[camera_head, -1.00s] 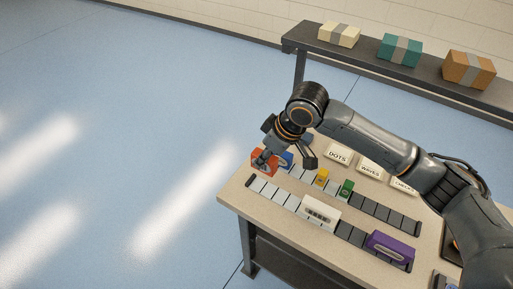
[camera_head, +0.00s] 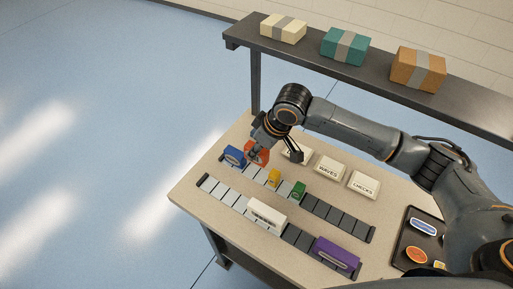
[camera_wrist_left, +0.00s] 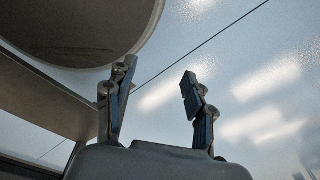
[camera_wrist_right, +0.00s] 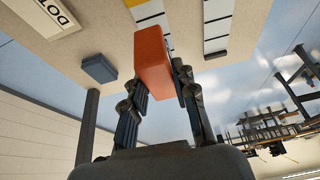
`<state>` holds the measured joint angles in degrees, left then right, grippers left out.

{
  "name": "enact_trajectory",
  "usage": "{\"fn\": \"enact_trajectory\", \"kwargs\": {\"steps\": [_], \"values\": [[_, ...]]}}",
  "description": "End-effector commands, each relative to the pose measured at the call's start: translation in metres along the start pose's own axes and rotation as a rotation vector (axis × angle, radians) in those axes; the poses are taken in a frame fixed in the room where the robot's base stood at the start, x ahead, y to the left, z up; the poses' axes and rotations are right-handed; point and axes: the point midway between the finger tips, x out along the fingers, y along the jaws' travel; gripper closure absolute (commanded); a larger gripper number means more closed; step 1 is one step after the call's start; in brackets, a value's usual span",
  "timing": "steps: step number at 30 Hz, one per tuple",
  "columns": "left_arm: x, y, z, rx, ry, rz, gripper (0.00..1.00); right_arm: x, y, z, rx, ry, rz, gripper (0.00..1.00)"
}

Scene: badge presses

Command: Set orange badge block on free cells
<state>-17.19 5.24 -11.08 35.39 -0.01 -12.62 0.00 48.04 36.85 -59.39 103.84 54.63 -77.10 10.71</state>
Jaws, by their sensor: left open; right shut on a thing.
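The orange badge block (camera_head: 263,146) is gripped by my right gripper (camera_head: 256,155), to the right of and behind the blue block (camera_head: 235,156). In the right wrist view the orange block (camera_wrist_right: 153,60) sits between both fingers, seemingly above the table. The back strip (camera_head: 340,217) holds the blue, yellow (camera_head: 274,177) and green (camera_head: 299,189) blocks, with bare light cells between them and bare dark cells at right. The front strip (camera_head: 222,193) holds white (camera_head: 267,216) and purple (camera_head: 337,254) blocks, with bare cells left of and between them. My left gripper (camera_wrist_left: 158,98) is open and empty.
Behind the strips stand the plates WAVES (camera_head: 330,168), CHECKS (camera_head: 364,184) and a partly hidden DOTS. A dark tray with badges (camera_head: 403,232) lies at right. A dark blue box (camera_wrist_right: 99,68) shows near DOTS. A shelf (camera_head: 340,70) with parcels stands behind.

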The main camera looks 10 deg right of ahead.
Motion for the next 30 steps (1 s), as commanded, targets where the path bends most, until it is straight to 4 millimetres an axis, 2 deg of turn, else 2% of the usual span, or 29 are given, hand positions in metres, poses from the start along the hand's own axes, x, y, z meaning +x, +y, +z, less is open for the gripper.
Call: {"fn": "enact_trajectory", "kwargs": {"steps": [1, 4, 9, 18, 30], "values": [[0.013, 0.002, 0.001, 0.001, 0.0, 0.002, 0.46, 0.01, 0.0, 0.004, 0.0, 0.001, 0.001, 1.0], [0.025, 0.008, 0.001, 0.002, 0.002, 0.009, 0.46, 0.018, 0.001, 0.007, -0.001, 0.001, 0.002, 1.0], [0.027, 0.02, -0.002, 0.002, 0.005, 0.023, 0.46, 0.034, 0.0, 0.014, 0.0, -0.001, 0.0, 1.0], [0.037, 0.016, -0.001, 0.004, 0.006, 0.018, 0.46, 0.061, 0.001, 0.025, 0.001, -0.001, 0.001, 1.0], [0.037, 0.011, -0.001, 0.0, 0.006, 0.011, 0.46, 0.066, 0.0, 0.027, 0.0, 0.001, 0.001, 1.0]]}}
